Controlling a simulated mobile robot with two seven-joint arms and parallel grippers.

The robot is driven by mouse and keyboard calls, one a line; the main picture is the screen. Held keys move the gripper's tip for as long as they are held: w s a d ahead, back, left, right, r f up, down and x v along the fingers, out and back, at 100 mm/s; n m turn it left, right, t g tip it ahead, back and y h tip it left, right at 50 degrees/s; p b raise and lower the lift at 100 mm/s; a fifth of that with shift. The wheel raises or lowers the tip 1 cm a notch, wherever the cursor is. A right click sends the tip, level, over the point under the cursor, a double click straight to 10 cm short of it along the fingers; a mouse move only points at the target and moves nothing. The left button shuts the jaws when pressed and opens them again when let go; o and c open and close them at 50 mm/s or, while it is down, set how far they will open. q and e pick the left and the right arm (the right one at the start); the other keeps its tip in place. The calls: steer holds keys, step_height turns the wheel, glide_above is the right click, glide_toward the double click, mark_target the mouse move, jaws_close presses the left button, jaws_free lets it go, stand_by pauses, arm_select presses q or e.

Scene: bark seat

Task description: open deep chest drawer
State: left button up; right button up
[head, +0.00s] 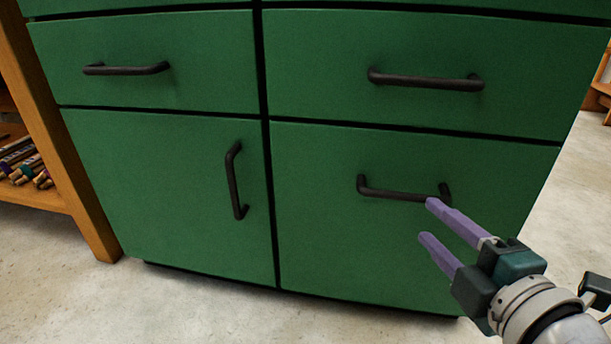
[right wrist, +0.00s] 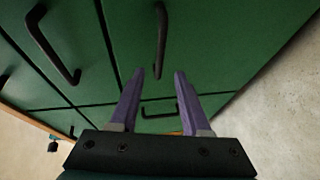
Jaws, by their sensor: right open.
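The deep chest drawer (head: 340,250) is the tall lower-right front of the green chest, and it is flush shut. Its dark bar handle (head: 400,193) lies level near the upper part of the front; in the right wrist view this handle (right wrist: 161,40) shows beyond the fingertips, turned upright. My right gripper (head: 428,220) is open and empty, with its two purple fingers close to the right end of the handle in the head view. Whether a finger touches the handle cannot be told. The right gripper (right wrist: 159,74) also shows in the right wrist view. My left gripper is out of view.
A shallower drawer (head: 510,105) with its own bar handle is above, shut. A door (head: 150,190) with an upright handle is to the left, under another shut drawer (head: 210,50). A wooden shelf (head: 75,170) stands at far left. Pale floor in front is clear.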

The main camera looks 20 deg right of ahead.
mark_target(407, 199)
steer(key=b+x, duration=0.6)
steer(key=x, duration=0.3)
steer(key=shift+d+f, duration=0.1)
steer(key=shift+d, duration=0.05)
steer(key=shift+w, duration=0.25)
steer(key=shift+c, duration=0.3)
steer(key=shift+c, duration=1.4)
jaws_close()
